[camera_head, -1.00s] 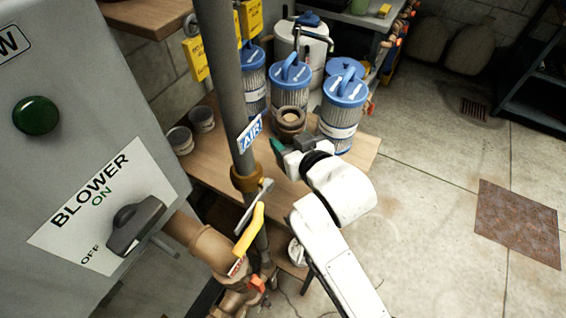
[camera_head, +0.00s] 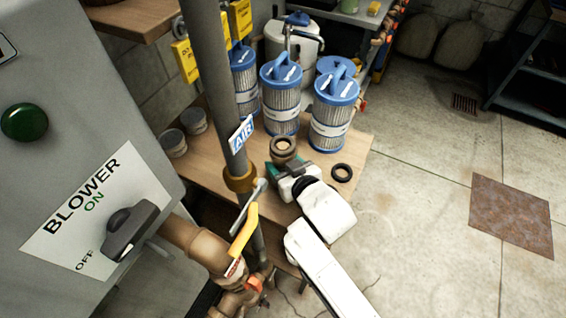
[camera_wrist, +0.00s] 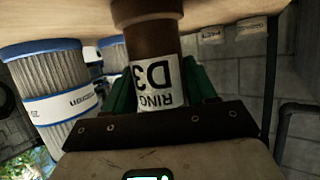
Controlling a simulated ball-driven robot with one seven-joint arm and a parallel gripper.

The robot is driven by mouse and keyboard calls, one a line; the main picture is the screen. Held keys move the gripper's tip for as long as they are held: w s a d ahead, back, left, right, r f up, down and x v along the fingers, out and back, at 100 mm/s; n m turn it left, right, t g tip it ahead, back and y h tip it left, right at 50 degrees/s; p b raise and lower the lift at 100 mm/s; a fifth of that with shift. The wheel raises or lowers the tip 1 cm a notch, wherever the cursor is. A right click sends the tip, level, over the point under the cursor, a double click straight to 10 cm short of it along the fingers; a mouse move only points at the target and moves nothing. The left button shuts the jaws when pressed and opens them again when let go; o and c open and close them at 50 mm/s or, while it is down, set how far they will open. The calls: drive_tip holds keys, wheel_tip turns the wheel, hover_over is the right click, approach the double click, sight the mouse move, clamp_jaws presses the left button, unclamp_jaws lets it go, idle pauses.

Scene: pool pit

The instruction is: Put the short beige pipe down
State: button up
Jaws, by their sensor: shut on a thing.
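The short pipe (camera_head: 284,146) looks brown with a paler beige opening. It stands about upright in my gripper (camera_head: 285,164), over the wooden table, in front of the blue-capped filters. In the wrist view, the pipe (camera_wrist: 150,45) is between my gripper's green fingers (camera_wrist: 160,88), which are shut on it. A white label on it reads "RING D3" upside down. The wrist view is upside down, with the tabletop along its upper edge. The pipe's lower end is hidden in the head view, so I cannot tell whether it touches the table (camera_head: 215,170).
Several blue-capped filter cartridges (camera_head: 281,105) stand behind the pipe. A black ring (camera_head: 341,172) lies right of my gripper near the table edge. Two grey tubs (camera_head: 174,143) stand at left. The vertical AIR pipe (camera_head: 215,85) and yellow valve handle (camera_head: 244,232) rise close left of my arm.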

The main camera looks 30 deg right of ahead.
drive_tip(key=o, duration=1.4)
drive_tip(key=shift+f, duration=0.1)
drive_tip(key=shift+c, duration=0.2)
drive_tip(key=shift+r, duration=0.25)
drive_tip(key=v, duration=1.2)
drive_tip(key=shift+b, duration=0.45)
